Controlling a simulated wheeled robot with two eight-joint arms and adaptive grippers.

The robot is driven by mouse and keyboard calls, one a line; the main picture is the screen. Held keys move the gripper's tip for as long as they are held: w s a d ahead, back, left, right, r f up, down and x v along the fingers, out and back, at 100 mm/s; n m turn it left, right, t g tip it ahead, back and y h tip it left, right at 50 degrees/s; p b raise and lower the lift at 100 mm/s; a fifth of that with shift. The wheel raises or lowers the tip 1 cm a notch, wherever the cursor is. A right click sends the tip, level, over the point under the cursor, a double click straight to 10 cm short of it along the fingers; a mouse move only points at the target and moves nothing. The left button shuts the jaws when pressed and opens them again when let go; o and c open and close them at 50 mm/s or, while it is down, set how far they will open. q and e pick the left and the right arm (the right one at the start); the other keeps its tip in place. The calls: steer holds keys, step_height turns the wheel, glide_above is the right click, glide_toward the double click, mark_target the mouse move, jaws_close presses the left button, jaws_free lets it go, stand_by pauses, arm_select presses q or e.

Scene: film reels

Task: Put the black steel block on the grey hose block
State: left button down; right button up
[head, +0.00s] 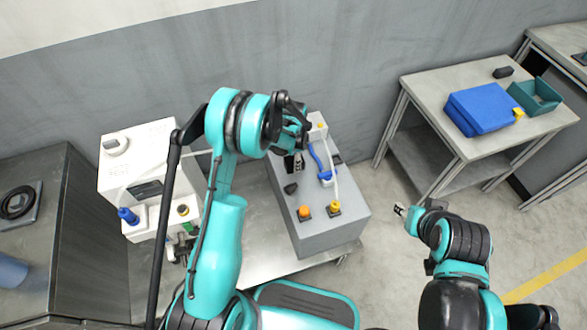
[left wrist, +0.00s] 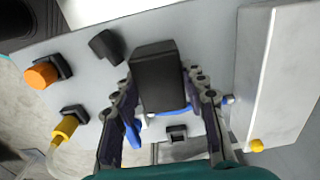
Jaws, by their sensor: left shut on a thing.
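The black steel block (left wrist: 157,82) is between the fingers of my left gripper (left wrist: 160,100) in the left wrist view. In the head view my left gripper (head: 294,160) hangs over the back half of the grey hose block (head: 333,232), and the arm hides part of it. The grey hose block also fills much of the left wrist view (left wrist: 200,35). I cannot tell whether the held block touches its top. My right gripper (head: 400,210) is small, to the right of the grey block and apart from it; its jaws are unclear.
A white unit (head: 130,165) stands left. A table with a blue case (head: 480,110) and green bin (head: 535,95) stands right.

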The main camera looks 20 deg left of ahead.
arm_select(q)
steer(key=shift+f+b, duration=0.9)
steer(key=shift+f, duration=1.1)
steer(key=shift+f, duration=0.1)
steer(key=c, duration=0.9)
jaws_free()
steer(key=shift+o, duration=0.2)
